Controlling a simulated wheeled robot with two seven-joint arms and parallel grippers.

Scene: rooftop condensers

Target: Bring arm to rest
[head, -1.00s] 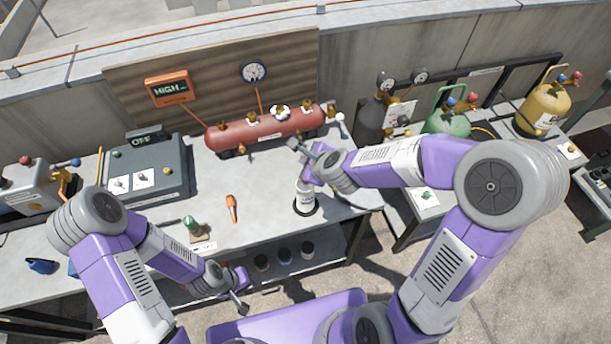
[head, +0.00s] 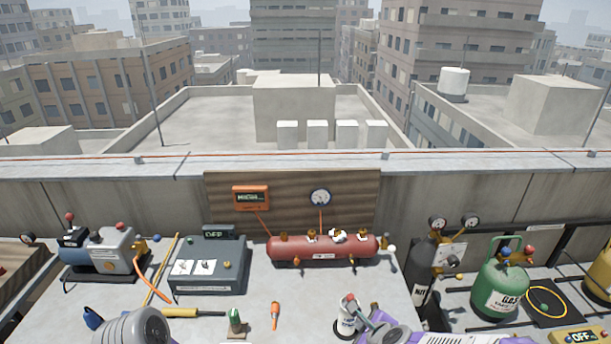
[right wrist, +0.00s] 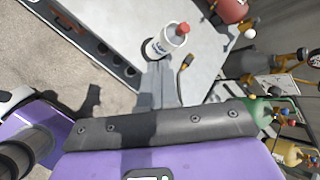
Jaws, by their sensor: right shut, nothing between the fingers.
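My right gripper (head: 366,318) shows at the bottom edge of the head view, its grey fingers shut and empty, just right of a white bottle. In the right wrist view its shut fingers (right wrist: 160,82) reach toward the bench, with the bottle just beyond their tips; I cannot tell whether they touch it. The white bottle (head: 346,322) stands upright on the bench; it also shows with its red cap in the right wrist view (right wrist: 163,42). Of my left arm only a grey joint shows at the bottom left; its gripper is out of the head view.
The bench (head: 205,330) carries a red tank (head: 322,248), a grey box (head: 210,272), a pump (head: 105,252), an orange-handled tool (head: 275,314) and a green-topped item (head: 235,320). A green gas cylinder (head: 500,292) and a dark cylinder (head: 420,268) stand at right.

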